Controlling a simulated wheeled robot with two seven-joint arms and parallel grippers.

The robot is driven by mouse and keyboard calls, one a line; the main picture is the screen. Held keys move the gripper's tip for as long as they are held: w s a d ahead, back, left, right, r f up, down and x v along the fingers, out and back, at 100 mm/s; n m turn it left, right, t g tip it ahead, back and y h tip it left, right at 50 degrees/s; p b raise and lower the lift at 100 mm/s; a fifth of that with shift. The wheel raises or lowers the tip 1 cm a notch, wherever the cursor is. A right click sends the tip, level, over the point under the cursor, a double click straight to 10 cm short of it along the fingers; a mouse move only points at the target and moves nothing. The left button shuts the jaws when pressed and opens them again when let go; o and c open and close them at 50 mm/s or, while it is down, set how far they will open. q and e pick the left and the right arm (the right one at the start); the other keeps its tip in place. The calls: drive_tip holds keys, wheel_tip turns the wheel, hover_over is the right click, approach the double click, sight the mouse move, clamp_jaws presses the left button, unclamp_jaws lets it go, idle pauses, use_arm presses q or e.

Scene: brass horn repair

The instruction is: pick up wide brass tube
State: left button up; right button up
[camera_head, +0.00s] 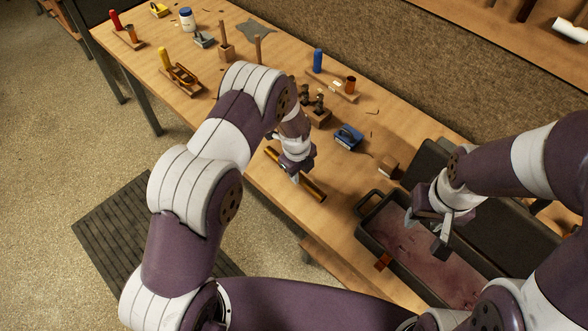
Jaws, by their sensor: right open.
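A long brass-coloured tube (313,190) lies near the front edge of the wooden workbench, in the middle of the view. It looks like the wide brass tube. My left gripper (296,179) points down over its middle and hides that part. I cannot tell whether its fingers are open or shut, or whether they touch the tube. My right gripper (424,224) is open and empty above the black-rimmed tray at the right.
The black-rimmed tray (375,237) holds a reddish surface, with a dark lid-like panel behind it. Wooden stands and small bottles fill the bench's far left. Bare wood (343,197) lies right of the tube.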

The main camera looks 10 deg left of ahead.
use_arm(q)
drive_tip(key=shift+w+d+f, duration=0.1)
drive_tip(key=shift+f, duration=1.2)
clamp_jaws()
drive_tip(key=shift+r, duration=0.1)
use_arm(e)
drive_tip(key=shift+r, duration=0.4)
use_arm(q)
drive_tip(key=shift+r, duration=0.1)
use_arm(e)
drive_tip(key=shift+f, duration=0.1)
